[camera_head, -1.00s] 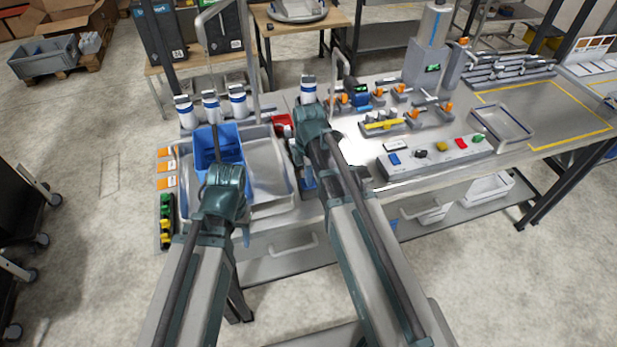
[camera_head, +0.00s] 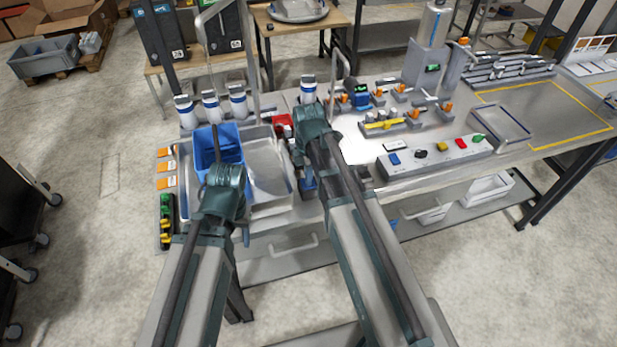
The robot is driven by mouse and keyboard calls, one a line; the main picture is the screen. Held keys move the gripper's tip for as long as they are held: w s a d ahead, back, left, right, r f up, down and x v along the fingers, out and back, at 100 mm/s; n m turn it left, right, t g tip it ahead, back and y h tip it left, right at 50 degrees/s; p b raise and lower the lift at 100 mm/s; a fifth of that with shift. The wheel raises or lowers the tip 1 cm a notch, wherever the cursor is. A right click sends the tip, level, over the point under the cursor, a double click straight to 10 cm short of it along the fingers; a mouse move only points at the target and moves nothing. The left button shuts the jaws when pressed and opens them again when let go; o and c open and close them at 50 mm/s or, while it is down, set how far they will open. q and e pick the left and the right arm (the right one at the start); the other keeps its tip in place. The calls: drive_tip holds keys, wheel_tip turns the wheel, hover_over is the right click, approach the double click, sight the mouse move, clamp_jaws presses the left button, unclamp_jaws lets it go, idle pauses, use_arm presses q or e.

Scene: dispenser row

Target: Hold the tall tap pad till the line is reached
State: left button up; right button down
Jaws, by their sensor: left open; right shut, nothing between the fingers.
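A tall grey arched pipe (camera_head: 248,55), which looks like the tall tap, rises at the back left of the bench. A shorter arched pipe (camera_head: 334,72) stands to its right. I cannot make out a pad or fill line on either. My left gripper (camera_head: 246,235) is open at the front of the blue bin (camera_head: 231,147), mostly hidden by its wrist. My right gripper (camera_head: 308,183) is shut and empty, low beside the tray, also largely hidden by its wrist. A small red object (camera_head: 281,121) sits just left of the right wrist, its underside hidden.
Several white-and-blue bottles (camera_head: 211,107) stand along the back left. A grey tray (camera_head: 287,190) lies between my arms. A panel with coloured buttons (camera_head: 436,158) is to the right of my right arm. A yellow-outlined area (camera_head: 540,115) at far right is mostly clear.

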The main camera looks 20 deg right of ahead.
drive_tip(key=shift+s+a, duration=0.1)
drive_tip(key=shift+s, duration=0.1)
idle(0.6)
drive_tip(key=shift+r+p, duration=0.5)
drive_tip(key=shift+p, duration=0.2)
wheel_tip(320, 180, up, 5)
drive_tip(key=p, duration=0.4)
drive_tip(key=shift+w+f+p, duration=0.1)
drive_tip(key=shift+f+p, duration=0.05)
drive_tip(key=shift+p, duration=0.25)
use_arm(q)
wheel_tip(320, 180, up, 14)
drive_tip(key=d+p, duration=0.2)
drive_tip(key=p, duration=0.6)
use_arm(e)
wheel_tip(320, 180, up, 8)
use_arm(q)
wheel_tip(320, 180, down, 12)
drive_tip(key=b, duration=1.1)
drive_tip(key=shift+b, duration=0.3)
use_arm(e)
drive_tip(key=s+a+f+m, duration=0.4)
drive_tip(key=s+f+m, duration=0.1)
drive_tip(key=s+m, duration=0.2)
drive_tip(key=s+a+f+m+h, duration=0.1)
drive_tip(key=s+a+f+m, duration=0.3)
drive_tip(key=s+f+m, duration=0.2)
drive_tip(key=shift+s+a+f+m, duration=0.25)
drive_tip(key=shift+s+m, duration=0.25)
drive_tip(key=shift+m, duration=0.3)
